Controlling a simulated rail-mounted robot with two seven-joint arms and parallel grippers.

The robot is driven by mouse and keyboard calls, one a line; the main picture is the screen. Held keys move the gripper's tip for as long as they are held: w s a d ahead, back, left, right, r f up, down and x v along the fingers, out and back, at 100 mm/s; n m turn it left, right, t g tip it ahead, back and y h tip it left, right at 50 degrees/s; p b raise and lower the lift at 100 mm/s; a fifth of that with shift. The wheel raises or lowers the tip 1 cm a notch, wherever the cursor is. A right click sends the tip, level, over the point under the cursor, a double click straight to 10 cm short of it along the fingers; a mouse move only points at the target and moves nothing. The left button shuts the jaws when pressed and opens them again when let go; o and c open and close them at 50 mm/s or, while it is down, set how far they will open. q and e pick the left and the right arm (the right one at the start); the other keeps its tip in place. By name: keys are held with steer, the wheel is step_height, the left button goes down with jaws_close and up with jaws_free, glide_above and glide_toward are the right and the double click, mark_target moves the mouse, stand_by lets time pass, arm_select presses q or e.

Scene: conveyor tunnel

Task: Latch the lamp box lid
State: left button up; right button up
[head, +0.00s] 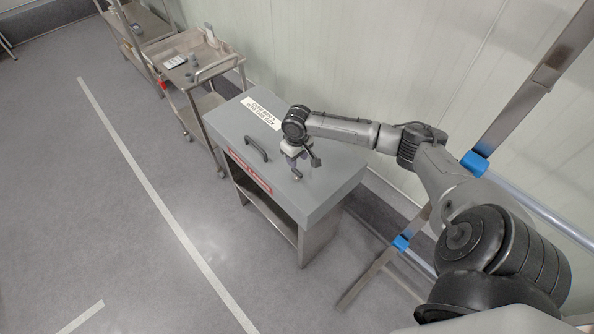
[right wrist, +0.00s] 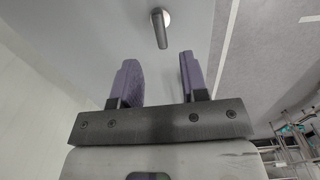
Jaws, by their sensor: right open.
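The lamp box is a grey cabinet with a closed-looking flat grey lid (head: 319,189). A dark bar handle (head: 257,148) stands on the lid, and a small dark latch lever (head: 297,174) sits near its right part. My right gripper (head: 293,162) is above the lid, close to the lever. In the right wrist view, the open gripper (right wrist: 158,61) has two purple fingers apart and empty. The latch lever (right wrist: 160,29) with its pale round base lies beyond the fingertips, roughly in line with the gap. My left gripper is not in view.
A white text label (head: 262,112) lies on the lid and a red label (head: 250,172) is on the front. A steel cart (head: 190,82) with small items stands left of the box. The pale wall and a slanted metal post (head: 535,85) are close behind my right arm. The floor in front is clear.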

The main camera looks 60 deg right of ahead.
mark_target(297, 171)
steer(key=shift+f+b, duration=0.45)
steer(key=shift+f, duration=3.1)
jaws_close()
